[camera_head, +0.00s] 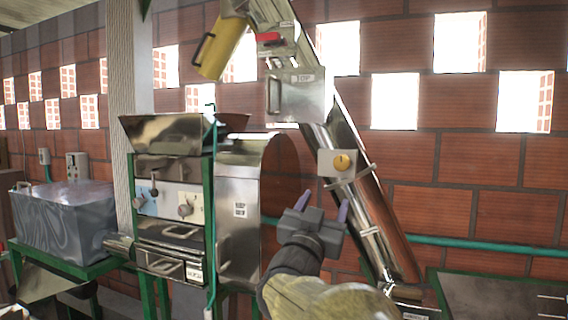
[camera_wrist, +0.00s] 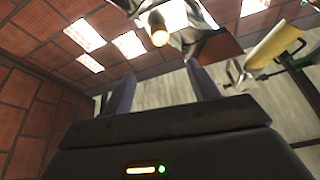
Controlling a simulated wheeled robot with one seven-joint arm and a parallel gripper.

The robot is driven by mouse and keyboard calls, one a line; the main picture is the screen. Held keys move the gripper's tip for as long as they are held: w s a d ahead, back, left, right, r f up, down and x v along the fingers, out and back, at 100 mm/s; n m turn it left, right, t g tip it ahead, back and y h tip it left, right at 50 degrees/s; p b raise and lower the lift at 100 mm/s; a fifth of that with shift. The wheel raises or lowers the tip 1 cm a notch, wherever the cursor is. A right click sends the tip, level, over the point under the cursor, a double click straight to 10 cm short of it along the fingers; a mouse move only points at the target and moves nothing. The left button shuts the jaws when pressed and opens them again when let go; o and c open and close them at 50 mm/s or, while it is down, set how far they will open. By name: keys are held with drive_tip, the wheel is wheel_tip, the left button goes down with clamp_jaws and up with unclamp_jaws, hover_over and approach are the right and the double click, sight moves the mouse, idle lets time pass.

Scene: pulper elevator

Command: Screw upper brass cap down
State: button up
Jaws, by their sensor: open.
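A round brass cap (camera_head: 342,161) sits on a square metal plate (camera_head: 328,168) on the slanted steel elevator tube. In the wrist view a brass cylinder (camera_wrist: 158,29), likely the same cap, shows end-on at the top middle, beyond my fingers. My gripper (camera_head: 322,205) is open, with its two purple-grey fingers apart and pointing up, below and slightly left of the cap in the head view. In the wrist view the space between the fingers (camera_wrist: 161,78) is empty. The cap is apart from the fingers. I cannot tell how far it is screwed in.
The elevator tube (camera_head: 370,215) slants down to the right. A hinged steel box (camera_head: 305,98) labelled TOP and a yellow cylinder (camera_head: 225,47) are above. The steel pulper machine (camera_head: 240,205) stands left of my gripper. A green pipe (camera_head: 480,245) runs along the brick wall.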

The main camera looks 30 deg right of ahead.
sight(341, 163)
drive_tip(key=p+x, duration=0.8)
drive_tip(key=x, duration=0.8)
drive_tip(key=shift+w+d+r, duration=0.15)
drive_tip(key=shift+d+r, duration=0.05)
drive_tip(key=shift+r, duration=0.05)
drive_tip(key=shift+w+d, duration=0.25)
drive_tip(key=shift+d, duration=0.05)
drive_tip(key=shift+c, duration=0.5)
drive_tip(key=c, duration=0.9)
